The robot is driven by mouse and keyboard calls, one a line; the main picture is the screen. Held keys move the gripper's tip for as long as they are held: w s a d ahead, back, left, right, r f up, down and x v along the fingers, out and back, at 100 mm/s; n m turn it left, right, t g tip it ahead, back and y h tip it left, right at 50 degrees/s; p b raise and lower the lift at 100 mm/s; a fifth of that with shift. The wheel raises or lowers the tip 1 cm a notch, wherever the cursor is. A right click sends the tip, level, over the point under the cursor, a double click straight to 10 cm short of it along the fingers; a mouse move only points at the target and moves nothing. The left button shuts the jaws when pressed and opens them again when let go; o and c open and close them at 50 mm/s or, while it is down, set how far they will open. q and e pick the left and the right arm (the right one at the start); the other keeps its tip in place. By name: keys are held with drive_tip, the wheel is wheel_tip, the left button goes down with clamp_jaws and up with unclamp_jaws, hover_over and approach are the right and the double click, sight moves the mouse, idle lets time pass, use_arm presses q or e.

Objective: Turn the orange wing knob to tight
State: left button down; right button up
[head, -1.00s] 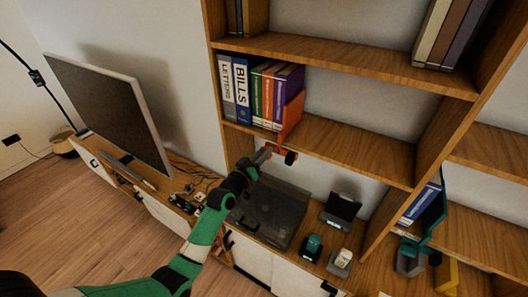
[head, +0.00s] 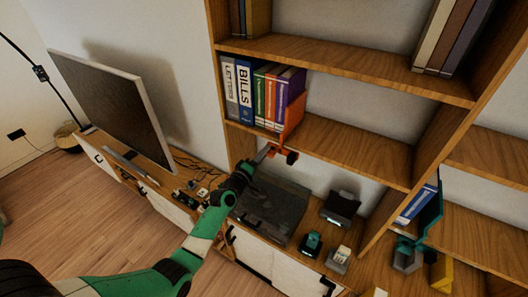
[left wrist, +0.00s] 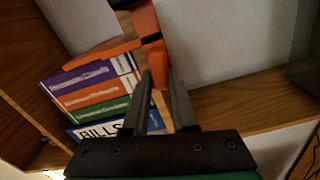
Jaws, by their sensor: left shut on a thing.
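An orange bookend clamp (head: 292,112) stands at the right end of the row of books and grips the shelf edge. Its orange wing knob (head: 274,151) sits below the shelf board, beside a dark round part (head: 292,157). My left gripper (head: 265,155) reaches up from the lower left and is shut on the wing knob. In the left wrist view the fingers (left wrist: 160,78) stand on either side of the narrow orange wing (left wrist: 157,60), which they partly hide. The knob's exact turn angle is hard to read. My right gripper is not in view.
Books and binders (head: 246,88) fill the shelf's left end; the shelf board (head: 350,150) to the right is bare. A dark turntable-like box (head: 268,208) lies below my gripper, with small devices (head: 311,243) beside it.

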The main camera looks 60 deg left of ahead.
use_arm(q)
drive_tip(key=shift+f+n, duration=0.15)
drive_tip(key=shift+n, duration=1.05)
drive_tip(key=c, duration=0.7)
unclamp_jaws()
drive_tip(key=p+v, duration=0.1)
drive_tip(key=v, duration=1)
drive_tip(key=shift+s+d, duration=0.15)
drive_tip(key=shift+s, duration=0.2)
